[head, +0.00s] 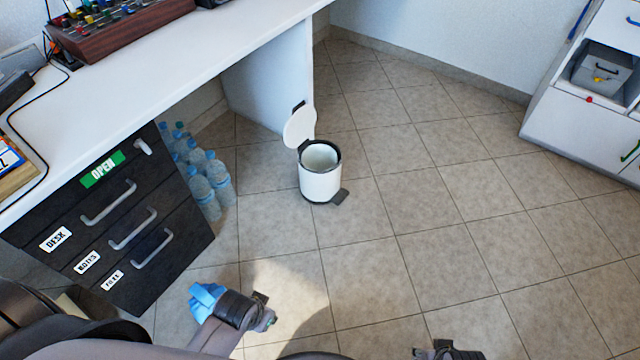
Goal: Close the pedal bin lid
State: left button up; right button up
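The white pedal bin (320,184) stands upright on the tiled floor in the head view, beside the white desk's end panel. Its round white lid (300,127) is raised, tilted up at the back left, and the bin's opening shows. Its dark pedal (340,197) sticks out at the lower right. My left gripper (266,312) is low in the picture, well apart from the bin; its fingers are too small to read. My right gripper (447,352) is at the bottom edge, partly cut off, also far from the bin.
A white desk (190,62) with a black drawer unit (120,235) stands at the left. Several water bottles (205,180) stand between the drawers and the bin. A white cabinet (580,125) is at the right. The floor (440,230) in front and right of the bin is clear.

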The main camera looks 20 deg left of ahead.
aim_at(299, 125)
jog(key=i+l+u, duration=0.2)
jog(key=i, duration=0.3)
jog(key=i+l+u, duration=0.25)
jog(key=i+l, duration=0.1)
jog(key=i, duration=0.1)
